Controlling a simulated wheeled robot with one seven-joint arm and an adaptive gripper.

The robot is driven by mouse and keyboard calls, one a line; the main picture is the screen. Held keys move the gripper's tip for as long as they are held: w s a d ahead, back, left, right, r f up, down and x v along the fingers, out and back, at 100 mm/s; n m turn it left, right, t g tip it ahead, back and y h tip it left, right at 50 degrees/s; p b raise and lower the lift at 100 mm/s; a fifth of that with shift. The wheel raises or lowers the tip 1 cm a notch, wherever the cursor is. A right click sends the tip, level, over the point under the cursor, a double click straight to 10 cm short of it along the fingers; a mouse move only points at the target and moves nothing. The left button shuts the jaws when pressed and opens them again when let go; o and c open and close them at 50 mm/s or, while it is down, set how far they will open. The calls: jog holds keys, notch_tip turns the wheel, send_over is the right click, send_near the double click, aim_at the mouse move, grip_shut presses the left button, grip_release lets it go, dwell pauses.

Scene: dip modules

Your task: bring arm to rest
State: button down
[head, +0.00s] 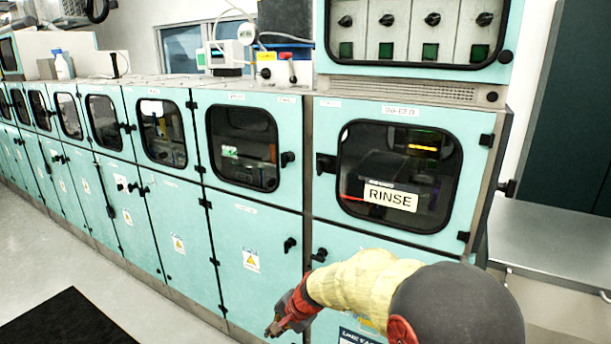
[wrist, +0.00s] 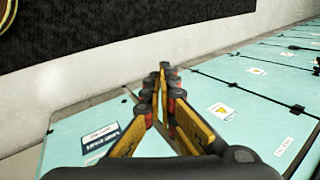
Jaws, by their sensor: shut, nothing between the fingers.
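My gripper (head: 275,328) is low in front of the teal cabinets at the bottom of the head view, on the end of my arm with its yellow sleeve. In the wrist view my gripper (wrist: 163,68) shows two yellow and dark fingers with the tips together. It is shut and holds nothing. The fingers point along the floor strip between the cabinet fronts and a dark mat. I cannot tell the exact gap between my gripper and the cabinet doors.
A row of teal cabinets (head: 252,222) with windowed doors runs to the far left. The module marked RINSE (head: 391,197) is nearest. A metal counter (head: 560,245) stands at the right. A dark mat (head: 68,322) lies on the open grey floor (head: 50,258).

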jog(key=s+d+r+n+h, duration=0.1)
jog(key=s+d+r+n, duration=0.1)
jog(key=s+d+r, duration=0.4)
jog(key=s+d+r+n+t+h, duration=0.1)
jog(key=s+d+r, duration=0.5)
jog(key=s+d, duration=0.6)
jog(key=s+d+r+n+t+h, duration=0.1)
jog(key=s+d+r+n+h, duration=0.2)
jog(key=s, duration=1.1)
jog(key=d+r+n, duration=0.1)
jog(key=d+r, duration=0.2)
jog(key=d, duration=0.3)
jog(key=shift+d+r, duration=0.25)
jog(key=shift+r, duration=0.05)
jog(key=c, duration=2.6)
grip_release()
